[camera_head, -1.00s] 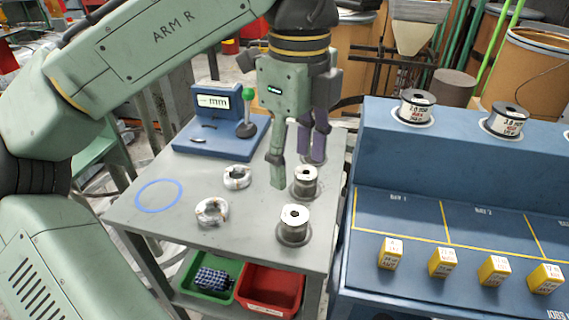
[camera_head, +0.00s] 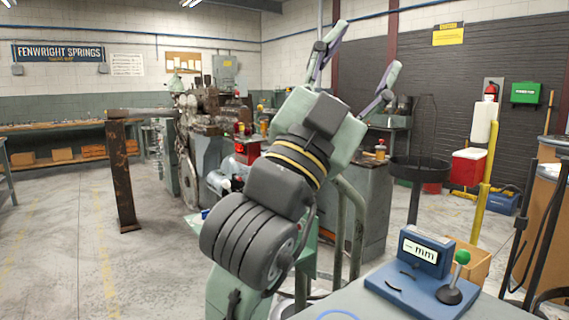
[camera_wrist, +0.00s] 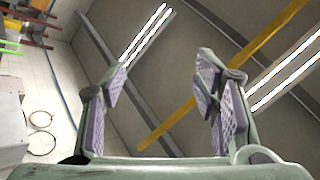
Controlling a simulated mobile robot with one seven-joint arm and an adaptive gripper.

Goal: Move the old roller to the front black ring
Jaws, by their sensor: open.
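My gripper (camera_head: 352,68) is raised in the middle of the head view, its two fingers spread wide and pointing up. It is empty. In the wrist view the open fingers (camera_wrist: 170,95) show purple pads with only the ceiling between them. No roller shows in either view now. The black ring at the front of the small table is out of view too. Only the back part of that table (camera_head: 490,305) shows at the lower right of the head view.
A blue gauge marked mm (camera_head: 425,265) with a green-knobbed lever (camera_head: 458,275) stands on the table. Part of a blue ring (camera_head: 338,315) shows at its left. A coiling machine (camera_head: 205,130) stands behind my arm. A rusty post (camera_head: 122,175) stands left; open floor (camera_head: 60,240) lies there.

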